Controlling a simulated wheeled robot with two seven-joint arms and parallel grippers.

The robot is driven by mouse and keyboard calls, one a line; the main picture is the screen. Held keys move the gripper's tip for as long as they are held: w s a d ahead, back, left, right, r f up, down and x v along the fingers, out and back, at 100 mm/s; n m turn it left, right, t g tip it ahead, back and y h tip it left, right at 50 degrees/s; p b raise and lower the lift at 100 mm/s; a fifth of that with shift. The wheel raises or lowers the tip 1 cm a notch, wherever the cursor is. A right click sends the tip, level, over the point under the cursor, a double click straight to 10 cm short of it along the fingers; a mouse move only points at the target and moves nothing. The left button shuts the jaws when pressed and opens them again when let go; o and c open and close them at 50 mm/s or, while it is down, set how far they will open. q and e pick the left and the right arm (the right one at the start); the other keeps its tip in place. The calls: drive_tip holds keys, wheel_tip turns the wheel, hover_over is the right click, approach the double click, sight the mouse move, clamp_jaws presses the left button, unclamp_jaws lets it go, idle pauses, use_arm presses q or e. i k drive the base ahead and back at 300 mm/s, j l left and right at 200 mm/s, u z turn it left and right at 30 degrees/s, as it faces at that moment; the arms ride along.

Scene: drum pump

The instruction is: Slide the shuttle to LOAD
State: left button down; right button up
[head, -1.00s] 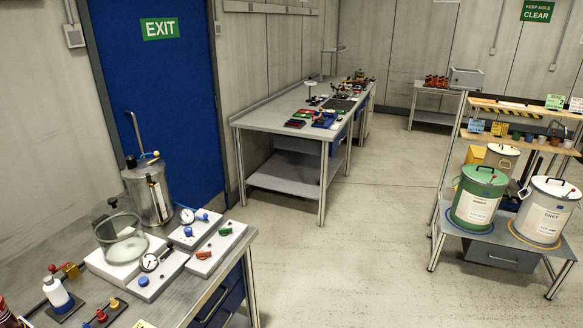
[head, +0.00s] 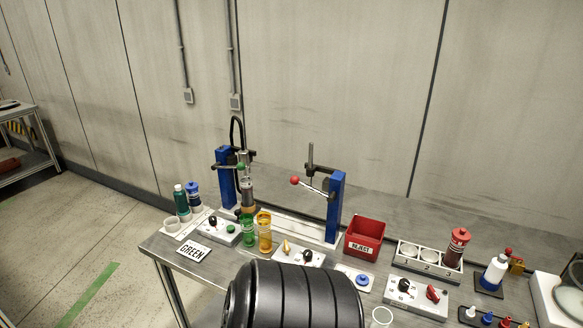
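At the back of the bench, two blue posts (head: 334,208) stand on a long pale rail or base (head: 305,227). The left post (head: 227,178) carries a nozzle assembly (head: 246,180) with a black hose. The right one carries a lever with a red knob (head: 294,181). A green cylinder (head: 247,230) and an amber cylinder (head: 265,232) stand side by side at the left end, in front of the nozzle. I cannot tell which part is the shuttle, nor read a LOAD mark. Neither of my grippers is in view.
A red REJECT bin (head: 365,238) stands right of the posts, beside a numbered holder (head: 427,261). Control boxes (head: 416,297) line the front. A black ribbed shape close up, perhaps mine, hides the front middle.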

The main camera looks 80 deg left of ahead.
sight(254, 210)
drive_tip(key=u, duration=3.1)
